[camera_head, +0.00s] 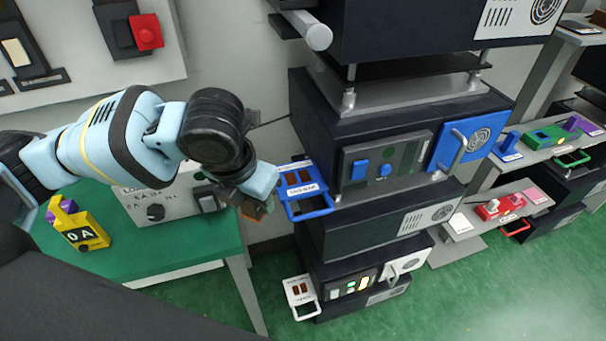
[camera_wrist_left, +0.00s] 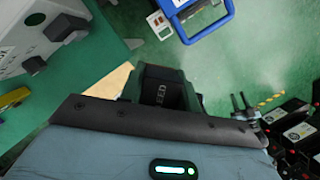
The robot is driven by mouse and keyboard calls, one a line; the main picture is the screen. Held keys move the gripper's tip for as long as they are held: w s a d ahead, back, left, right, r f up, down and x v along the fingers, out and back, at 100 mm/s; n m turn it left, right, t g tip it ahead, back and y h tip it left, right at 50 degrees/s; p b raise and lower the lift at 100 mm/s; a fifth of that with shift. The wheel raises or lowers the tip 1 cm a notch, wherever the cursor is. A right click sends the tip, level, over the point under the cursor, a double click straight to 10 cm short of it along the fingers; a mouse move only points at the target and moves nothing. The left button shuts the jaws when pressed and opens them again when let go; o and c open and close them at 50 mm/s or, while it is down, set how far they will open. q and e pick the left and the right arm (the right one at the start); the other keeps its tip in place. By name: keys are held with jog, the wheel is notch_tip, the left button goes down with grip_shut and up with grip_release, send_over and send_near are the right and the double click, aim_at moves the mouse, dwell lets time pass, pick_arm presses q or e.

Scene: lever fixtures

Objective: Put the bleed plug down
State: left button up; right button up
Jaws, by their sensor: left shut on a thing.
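My left gripper (camera_head: 262,204) is shut on the bleed plug (camera_wrist_left: 166,92), a dark green block with a black face and partly visible lettering ending in "EED". In the head view the plug is mostly hidden by the gripper, and only a small dark and brownish part (camera_head: 253,210) shows below it. The gripper is in the air by the right end of the green table (camera_head: 175,240), just left of a blue pulled-out tray (camera_head: 304,189) with brown slots. My right gripper is not in view.
A white box with a knob (camera_head: 152,211) and a yellow block (camera_head: 82,232) stand on the green table. A dark rack (camera_head: 365,219) rises to the right. A white tray (camera_head: 301,291) juts out low down. Bare table shows in front of the box.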

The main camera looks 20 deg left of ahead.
pick_arm(q)
jog(key=b, duration=0.1)
send_over(301, 173)
jog(key=s, duration=0.1)
jog(key=shift+s+a+f, duration=0.15)
jog(key=shift+s+f, duration=0.05)
jog(key=shift+f, duration=0.5)
jog(key=shift+w+f, duration=0.1)
jog(key=shift+w, duration=0.15)
jog(key=shift+f, duration=1.65)
jog(key=shift+f, duration=0.15)
jog(key=shift+f, duration=0.1)
jog(key=o, duration=1.1)
jog(key=shift+c, duration=0.2)
jog(key=v, duration=1.2)
jog(key=shift+r+p, duration=0.2)
jog(key=shift+p, duration=0.25)
